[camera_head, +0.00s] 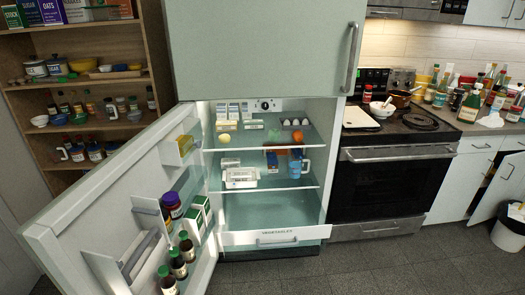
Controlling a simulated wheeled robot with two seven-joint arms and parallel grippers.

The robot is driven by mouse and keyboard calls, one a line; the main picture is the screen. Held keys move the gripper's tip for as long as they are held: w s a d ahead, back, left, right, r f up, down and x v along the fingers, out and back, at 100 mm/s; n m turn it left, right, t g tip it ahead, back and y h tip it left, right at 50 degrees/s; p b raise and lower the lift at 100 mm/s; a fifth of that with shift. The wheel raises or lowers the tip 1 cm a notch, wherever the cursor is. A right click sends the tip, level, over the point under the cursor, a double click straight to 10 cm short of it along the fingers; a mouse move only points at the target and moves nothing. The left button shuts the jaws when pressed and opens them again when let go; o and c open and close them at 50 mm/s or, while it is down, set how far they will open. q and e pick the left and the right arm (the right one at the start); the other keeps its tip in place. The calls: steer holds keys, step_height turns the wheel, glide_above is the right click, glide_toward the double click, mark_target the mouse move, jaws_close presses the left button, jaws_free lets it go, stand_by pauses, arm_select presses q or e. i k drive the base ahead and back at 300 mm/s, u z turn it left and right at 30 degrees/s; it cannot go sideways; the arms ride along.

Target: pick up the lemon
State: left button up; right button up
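The fridge (270,215) stands open, its door (105,215) swung out to the left. A small round yellow thing, which looks like the lemon (225,138), sits at the left of the fridge's upper shelf, below some white cartons. It is too small to be sure of. Neither of my grippers shows in the head view.
Other food stands on the fridge shelves: a white tub (240,178), a blue jug (294,168) and an orange item (297,152). The door holds several bottles (178,263). A stove (392,185) stands right of the fridge, a pantry shelf (85,127) left. Floor in front is clear.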

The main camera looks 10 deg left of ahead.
mark_target(225, 139)
steer(key=u, duration=1.05)
steer(key=k, duration=0.15)
steer(key=z, duration=1.3)
steer(key=i, duration=1.85)
steer(key=u, duration=1)
